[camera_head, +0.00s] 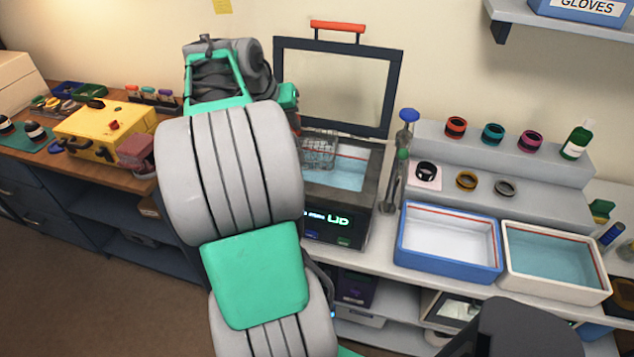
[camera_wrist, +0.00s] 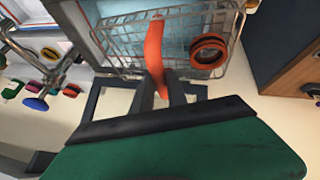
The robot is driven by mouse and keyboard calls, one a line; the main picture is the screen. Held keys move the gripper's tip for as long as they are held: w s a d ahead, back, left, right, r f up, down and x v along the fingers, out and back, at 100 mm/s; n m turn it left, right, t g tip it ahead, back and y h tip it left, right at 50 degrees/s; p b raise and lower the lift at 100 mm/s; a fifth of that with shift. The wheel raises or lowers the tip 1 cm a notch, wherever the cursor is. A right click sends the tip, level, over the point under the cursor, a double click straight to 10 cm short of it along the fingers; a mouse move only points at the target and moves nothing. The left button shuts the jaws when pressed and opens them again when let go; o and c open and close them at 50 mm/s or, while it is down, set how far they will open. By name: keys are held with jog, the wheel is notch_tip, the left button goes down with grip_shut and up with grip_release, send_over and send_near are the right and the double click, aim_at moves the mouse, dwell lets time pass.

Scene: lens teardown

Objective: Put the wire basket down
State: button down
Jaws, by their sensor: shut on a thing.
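The wire basket (camera_head: 319,150) hangs over the left part of the open water-filled cleaner (camera_head: 362,196); whether its bottom touches the water is not clear. In the wrist view, the basket (camera_wrist: 120,45) has an orange handle (camera_wrist: 154,50) and holds an orange-and-black ring (camera_wrist: 208,52). My gripper (camera_wrist: 163,92) is shut on the handle. In the head view my arm hides the gripper. The cleaner's framed lid (camera_head: 388,85) stands raised behind the basket, with a red handle on top.
A metal stand with a blue knob (camera_head: 408,116) stands just right of the cleaner. Beyond it are a blue-rimmed tray (camera_head: 449,267) and a cream-rimmed tray with water (camera_head: 555,287). A stepped shelf (camera_head: 440,133) behind them carries several rings. A yellow case (camera_head: 92,130) sits on the left bench.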

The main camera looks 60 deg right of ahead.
jog(key=m, duration=0.2)
send_over(310, 156)
jog(key=d, duration=0.1)
jog(key=shift+s+d+f+g, duration=0.15)
jog(key=shift+f+g, duration=0.25)
jog(key=shift+f, duration=0.35)
jog(key=shift+s+f, duration=0.15)
jog(key=shift+f, duration=0.15)
notch_tip(310, 156, down, 10)
jog(key=shift+r+p, duration=0.2)
jog(key=shift+p, duration=0.75)
jog(key=shift+f, duration=0.15)
jog(key=c, duration=1.3)
grip_release()
